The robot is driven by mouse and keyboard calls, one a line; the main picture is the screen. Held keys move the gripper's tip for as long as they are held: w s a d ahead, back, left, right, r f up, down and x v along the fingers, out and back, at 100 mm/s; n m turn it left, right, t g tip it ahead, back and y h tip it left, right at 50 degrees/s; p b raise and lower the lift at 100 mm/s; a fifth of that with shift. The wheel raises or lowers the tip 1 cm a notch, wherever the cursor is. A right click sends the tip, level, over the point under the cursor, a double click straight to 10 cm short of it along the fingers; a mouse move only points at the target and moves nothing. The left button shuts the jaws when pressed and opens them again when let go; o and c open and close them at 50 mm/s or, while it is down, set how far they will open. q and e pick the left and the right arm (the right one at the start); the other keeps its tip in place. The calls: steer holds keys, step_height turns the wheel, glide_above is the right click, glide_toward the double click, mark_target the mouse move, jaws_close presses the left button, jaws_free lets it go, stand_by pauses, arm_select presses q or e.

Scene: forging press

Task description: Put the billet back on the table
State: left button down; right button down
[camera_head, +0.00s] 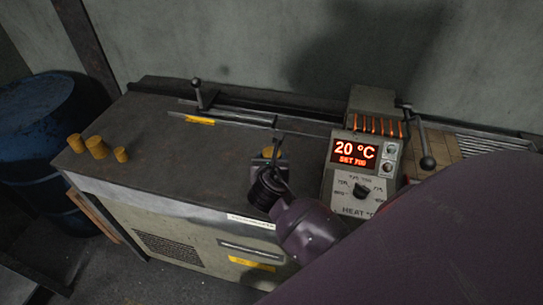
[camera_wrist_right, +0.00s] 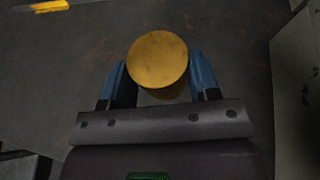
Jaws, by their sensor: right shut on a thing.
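A yellow, round-ended billet (camera_wrist_right: 157,58) sits between the two blue fingers of my right gripper (camera_wrist_right: 158,75) in the right wrist view. In the head view the billet (camera_head: 269,152) shows only in part behind my gripper, over the front middle of the dark table (camera_head: 190,145). My right gripper is shut on it. I cannot tell whether the billet touches the tabletop or hangs just above it. My left gripper is not in view.
Several yellow billets (camera_head: 96,147) stand at the table's left end. A heater box (camera_head: 360,165) reading 20 °C stands to the right, with a lever (camera_head: 424,140) beside it. A rail with a handle (camera_head: 203,95) runs along the back. The table's left middle is clear.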

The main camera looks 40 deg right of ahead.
steer(key=shift+f+b, duration=0.3)
steer(key=shift+f, duration=1.35)
steer(key=shift+f, duration=0.15)
steer(key=shift+c, duration=1.7)
jaws_free()
steer(key=shift+f, duration=0.1)
steer(key=v, duration=1.2)
steer(key=shift+r, duration=0.25)
steer(key=shift+a, duration=0.1)
